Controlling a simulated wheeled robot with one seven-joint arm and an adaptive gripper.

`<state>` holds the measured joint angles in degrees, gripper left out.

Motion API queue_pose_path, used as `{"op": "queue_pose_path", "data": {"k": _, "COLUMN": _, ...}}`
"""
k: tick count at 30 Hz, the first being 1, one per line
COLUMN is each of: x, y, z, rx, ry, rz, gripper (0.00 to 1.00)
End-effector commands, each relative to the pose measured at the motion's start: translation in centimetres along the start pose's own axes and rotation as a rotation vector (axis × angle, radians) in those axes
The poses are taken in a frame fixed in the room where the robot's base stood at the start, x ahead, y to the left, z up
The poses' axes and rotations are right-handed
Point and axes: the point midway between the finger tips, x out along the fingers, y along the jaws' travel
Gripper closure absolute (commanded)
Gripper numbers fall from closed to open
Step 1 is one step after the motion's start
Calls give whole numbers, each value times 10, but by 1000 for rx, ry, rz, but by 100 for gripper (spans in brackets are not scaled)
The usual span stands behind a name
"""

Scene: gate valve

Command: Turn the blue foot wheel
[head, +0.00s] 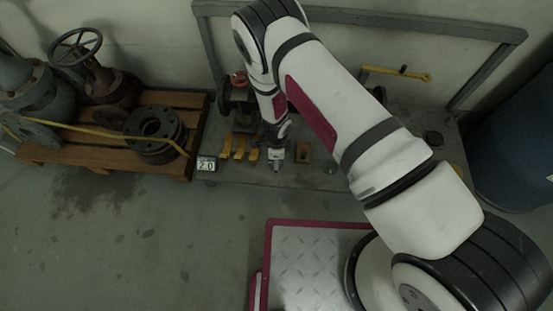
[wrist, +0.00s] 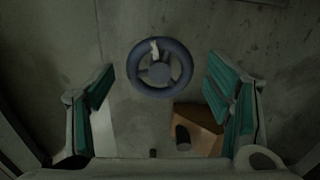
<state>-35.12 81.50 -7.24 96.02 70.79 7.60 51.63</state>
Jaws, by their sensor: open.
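The blue foot wheel (wrist: 184,87) shows in the wrist view as a dark blue ring with a round hub and a pale mark on its upper spoke. My gripper (wrist: 160,83) is open, with one green-padded finger left of the wheel and one right of it. Gaps show between the wheel and both fingers, and nothing is held. In the head view, my gripper (head: 277,158) points down over the grey bench, near its front edge. I cannot make out the wheel in the head view.
A brown block (wrist: 205,117) with a dark knob lies below right of the wheel; a similar block (head: 303,152) shows on the bench. Yellow pieces (head: 239,148) and a small display (head: 206,164) stand to the left. A pallet (head: 100,158) holds valve parts. Floor in front is clear.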

Motion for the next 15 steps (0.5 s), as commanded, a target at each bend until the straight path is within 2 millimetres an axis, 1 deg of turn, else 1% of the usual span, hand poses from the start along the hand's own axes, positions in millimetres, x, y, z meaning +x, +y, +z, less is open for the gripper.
{"op": "queue_pose_path", "data": {"k": 4, "x": -6, "y": 0, "z": 0, "rx": -1, "ry": 0, "rz": 0, "gripper": 28}}
{"op": "queue_pose_path", "data": {"k": 7, "x": -19, "y": -1, "z": 0, "rx": 0, "ry": -1, "rz": -2, "gripper": 28}}
{"op": "queue_pose_path", "data": {"k": 15, "x": -74, "y": -1, "z": 1, "rx": -2, "ry": 0, "rz": -3, "gripper": 28}}
